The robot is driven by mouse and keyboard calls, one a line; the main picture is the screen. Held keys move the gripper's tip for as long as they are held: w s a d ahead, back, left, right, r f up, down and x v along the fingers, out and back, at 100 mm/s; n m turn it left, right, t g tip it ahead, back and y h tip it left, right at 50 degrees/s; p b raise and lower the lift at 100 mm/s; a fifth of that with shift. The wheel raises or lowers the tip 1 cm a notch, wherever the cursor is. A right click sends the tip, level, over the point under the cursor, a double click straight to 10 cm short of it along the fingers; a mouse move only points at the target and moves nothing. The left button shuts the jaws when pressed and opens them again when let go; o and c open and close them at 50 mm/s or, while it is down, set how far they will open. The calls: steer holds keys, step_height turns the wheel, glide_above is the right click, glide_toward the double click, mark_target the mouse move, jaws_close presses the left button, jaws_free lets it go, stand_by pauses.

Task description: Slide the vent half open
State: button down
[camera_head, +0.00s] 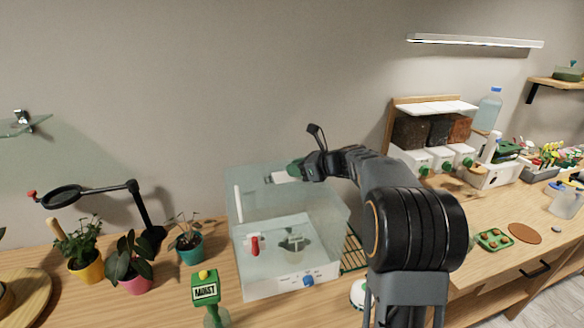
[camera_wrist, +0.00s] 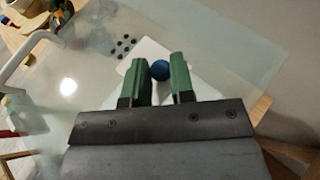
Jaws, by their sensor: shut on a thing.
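The clear propagator box (camera_head: 245,205) stands on the wooden bench in the head view. On its lid is the vent, a white slider plate (camera_head: 280,177), which also shows in the wrist view (camera_wrist: 150,52). Several dark vent holes (camera_wrist: 123,46) lie uncovered just left of the plate. A round blue knob (camera_wrist: 160,70) sits on the plate. My gripper (camera_wrist: 161,72) has its green fingers on either side of this knob and is shut on it. In the head view my gripper (camera_head: 296,168) is at the lid's back right, and the knob is hidden there.
A black magnifier lamp (camera_head: 145,205) and potted plants (camera_head: 85,250) stand left of the box. A green sign (camera_head: 205,290) marked MOIST is in front. A rack of soil bins (camera_head: 430,135) stands at right. A white handle (camera_wrist: 28,60) curves at the lid's left in the wrist view.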

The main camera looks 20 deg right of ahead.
steer(key=c, duration=1.3)
jaws_free()
steer(key=shift+a, duration=0.35)
steer(key=shift+o, duration=1.3)
steer(key=b+v, duration=0.1)
steer(key=v, duration=1.2)
steer(key=shift+d+f, duration=0.1)
steer(key=shift+d, duration=0.1)
steer(key=shift+s+d, duration=0.15)
steer(key=shift+s, duration=0.15)
